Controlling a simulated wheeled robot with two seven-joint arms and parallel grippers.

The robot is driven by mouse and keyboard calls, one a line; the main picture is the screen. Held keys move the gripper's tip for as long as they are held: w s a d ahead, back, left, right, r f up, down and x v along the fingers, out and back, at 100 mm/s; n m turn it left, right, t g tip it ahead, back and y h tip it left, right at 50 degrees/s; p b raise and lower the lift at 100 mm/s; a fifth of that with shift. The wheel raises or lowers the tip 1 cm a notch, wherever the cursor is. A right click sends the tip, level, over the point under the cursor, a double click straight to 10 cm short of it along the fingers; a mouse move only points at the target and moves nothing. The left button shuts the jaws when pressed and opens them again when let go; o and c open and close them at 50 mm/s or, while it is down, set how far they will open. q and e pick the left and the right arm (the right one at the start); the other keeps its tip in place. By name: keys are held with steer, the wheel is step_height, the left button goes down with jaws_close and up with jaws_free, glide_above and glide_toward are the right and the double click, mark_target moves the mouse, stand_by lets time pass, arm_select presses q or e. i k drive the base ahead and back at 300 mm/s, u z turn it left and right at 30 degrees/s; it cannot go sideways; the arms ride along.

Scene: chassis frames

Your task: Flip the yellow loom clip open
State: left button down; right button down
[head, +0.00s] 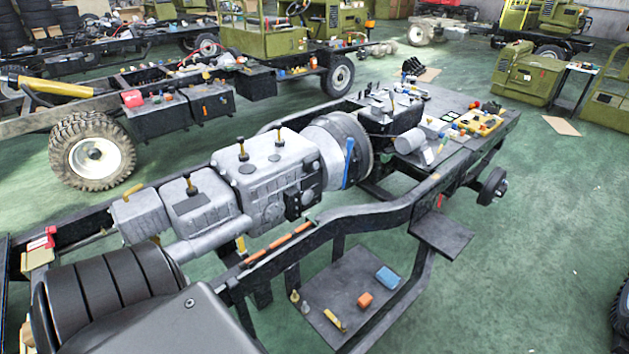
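A small yellow piece (241,245), which looks like the loom clip, stands upright at the near chassis rail, beside the grey gearbox. An orange-red loom (280,243) runs along the rail just to its right. The clip is too small to tell whether it is open or shut. Neither of my grippers is in view. Dark parts at the bottom left, probably mine, cover part of the rail there.
The grey gearbox (270,165) with yellow-topped plungers fills the chassis middle. A lower shelf (345,285) holds a blue block (387,277), an orange block (365,299) and a yellow piece (335,319). Small parts crowd the rear deck (465,100).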

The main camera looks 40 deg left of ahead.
mark_target(242, 250)
steer(key=z, duration=0.3)
steer(key=i, duration=2.25)
steer(key=u, duration=4.35)
steer(key=i, duration=0.2)
steer(key=z, duration=0.1)
